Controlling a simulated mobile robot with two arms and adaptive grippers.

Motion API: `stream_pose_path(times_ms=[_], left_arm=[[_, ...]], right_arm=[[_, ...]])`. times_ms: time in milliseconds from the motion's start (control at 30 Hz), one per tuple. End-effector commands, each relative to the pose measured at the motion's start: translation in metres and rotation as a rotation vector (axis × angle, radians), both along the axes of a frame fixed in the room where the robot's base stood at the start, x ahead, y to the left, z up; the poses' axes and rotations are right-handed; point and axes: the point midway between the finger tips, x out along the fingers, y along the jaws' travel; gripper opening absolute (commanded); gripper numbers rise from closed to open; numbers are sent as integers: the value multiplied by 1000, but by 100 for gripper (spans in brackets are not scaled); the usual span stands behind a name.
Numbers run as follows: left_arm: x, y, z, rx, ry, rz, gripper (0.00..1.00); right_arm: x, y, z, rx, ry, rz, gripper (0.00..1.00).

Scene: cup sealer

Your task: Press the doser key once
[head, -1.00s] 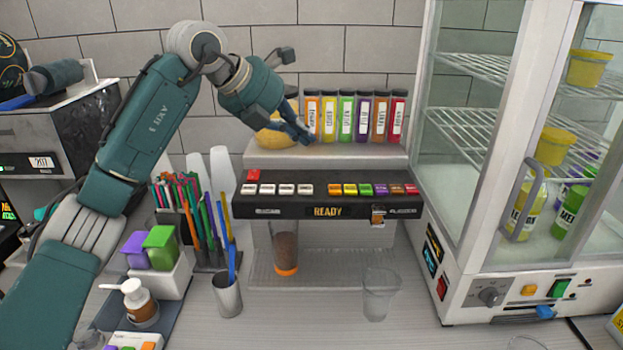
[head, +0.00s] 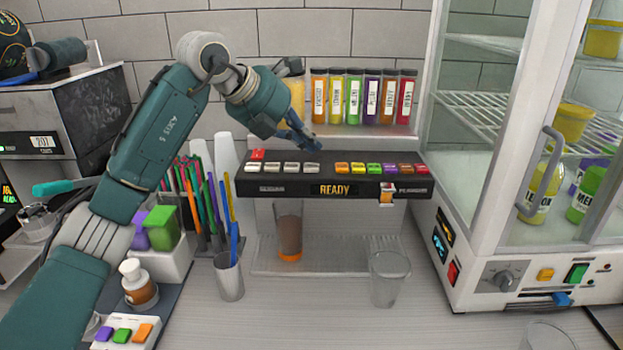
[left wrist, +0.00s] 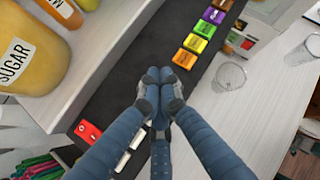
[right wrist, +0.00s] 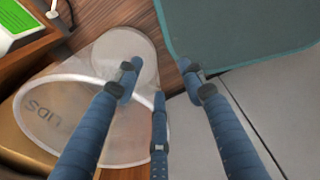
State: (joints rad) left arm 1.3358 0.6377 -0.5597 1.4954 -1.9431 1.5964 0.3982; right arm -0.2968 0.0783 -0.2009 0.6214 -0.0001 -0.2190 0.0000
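The doser (head: 265,185) is a dark key panel with a display reading READY. It has a red key (head: 257,155), several white keys (head: 292,168) and several coloured keys (head: 358,168); an orange key (left wrist: 184,59) shows in the left wrist view. My left gripper (head: 308,142) hovers over the panel near the gap between white and coloured keys. In the left wrist view its fingertips (left wrist: 160,88) are together and hide part of the white keys. Contact with a key cannot be told. My right gripper (right wrist: 160,80) is open, with its fingers apart and nothing between them.
A cup with brown contents (head: 289,235) stands under the doser. A clear empty cup (head: 388,280) stands in front, to the right. Flavour jars (head: 354,97) line the shelf behind the panel. A glass cabinet (head: 478,220) bounds the right.

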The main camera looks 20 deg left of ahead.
Motion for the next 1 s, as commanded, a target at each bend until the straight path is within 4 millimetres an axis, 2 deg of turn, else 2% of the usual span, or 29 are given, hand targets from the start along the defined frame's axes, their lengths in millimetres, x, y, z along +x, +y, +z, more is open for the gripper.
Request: stream_pose_path(times_ms=[33, 200, 1000], left_arm=[[0, 0, -9, 0, -1, 1, 0], [0, 0, -16, 0, -1, 0, 0], [0, 0, -16, 0, -1, 0, 0]], right_arm=[[-1, 0, -8, 0, 2, 0, 40], [-3, -1, -12, -1, 5, 0, 40], [-5, -2, -11, -3, 8, -1, 40]])
